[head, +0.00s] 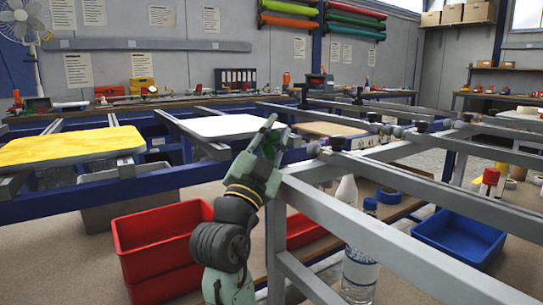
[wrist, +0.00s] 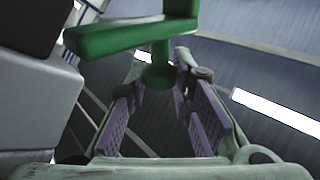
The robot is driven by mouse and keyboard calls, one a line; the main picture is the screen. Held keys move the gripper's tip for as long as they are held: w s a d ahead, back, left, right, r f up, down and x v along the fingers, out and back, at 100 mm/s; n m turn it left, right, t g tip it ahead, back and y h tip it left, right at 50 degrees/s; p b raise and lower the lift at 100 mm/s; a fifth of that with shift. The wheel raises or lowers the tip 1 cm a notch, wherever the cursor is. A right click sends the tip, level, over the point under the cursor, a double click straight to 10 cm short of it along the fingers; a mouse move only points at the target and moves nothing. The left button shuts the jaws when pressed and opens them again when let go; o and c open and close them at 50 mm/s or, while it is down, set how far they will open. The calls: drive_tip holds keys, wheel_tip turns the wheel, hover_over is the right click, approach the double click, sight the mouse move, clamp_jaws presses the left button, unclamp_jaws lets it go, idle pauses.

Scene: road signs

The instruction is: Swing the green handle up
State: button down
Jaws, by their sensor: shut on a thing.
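The green handle (wrist: 130,38) crosses the top of the wrist view as a flat bar, with a round green stem (wrist: 158,76) below it. My gripper (wrist: 163,88) has its purple-padded fingers on either side of the stem, shut on the handle. In the head view my gripper (head: 279,130) points upward beside the end of a grey metal frame. Only a small dark green patch of the handle (head: 268,150) shows there, mostly hidden by my gripper.
Grey frame rails (head: 400,225) run close along the right of my arm. A white panel (head: 222,127) and a yellow panel (head: 70,147) lie on the rack to the left. Red bins (head: 160,235), a blue bin (head: 460,237) and a clear bottle (head: 360,270) stand below.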

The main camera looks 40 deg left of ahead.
drive_tip(key=shift+d+m+h+b, duration=0.2)
drive_tip(key=shift+m+h+b, duration=0.2)
drive_tip(key=shift+m, duration=0.1)
drive_tip(key=c, duration=1.4)
unclamp_jaws()
drive_tip(key=shift+s, duration=0.1)
drive_tip(key=v, duration=1.2)
drive_tip(key=shift+f, duration=0.2)
